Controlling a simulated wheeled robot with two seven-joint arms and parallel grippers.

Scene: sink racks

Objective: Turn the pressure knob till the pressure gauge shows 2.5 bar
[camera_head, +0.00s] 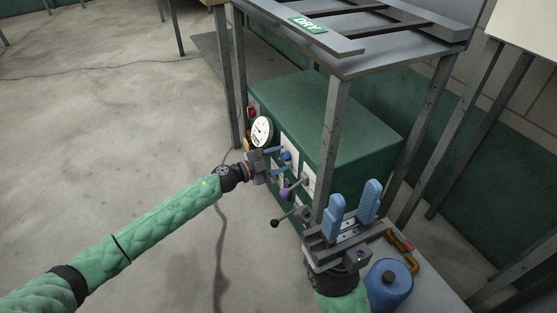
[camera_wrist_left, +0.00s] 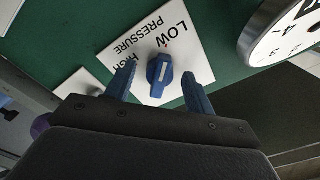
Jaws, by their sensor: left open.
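My left gripper (camera_wrist_left: 159,84) is open, with one blue finger on each side of the knob and gaps between; I cannot tell how deep the fingers reach. In the head view, this gripper (camera_head: 279,160) is at the front of the green machine (camera_head: 345,115). The round white pressure gauge (camera_head: 262,131) is above it; its reading is too small to tell. My right gripper (camera_head: 354,193) is open and empty.
A grey rack with a DRY sign (camera_head: 308,25) stands over the machine, its front post (camera_head: 333,140) between my grippers. A purple knob (camera_head: 285,193) and a black-ended lever (camera_head: 276,223) are below the left gripper. A blue tank (camera_head: 388,285) is at lower right.

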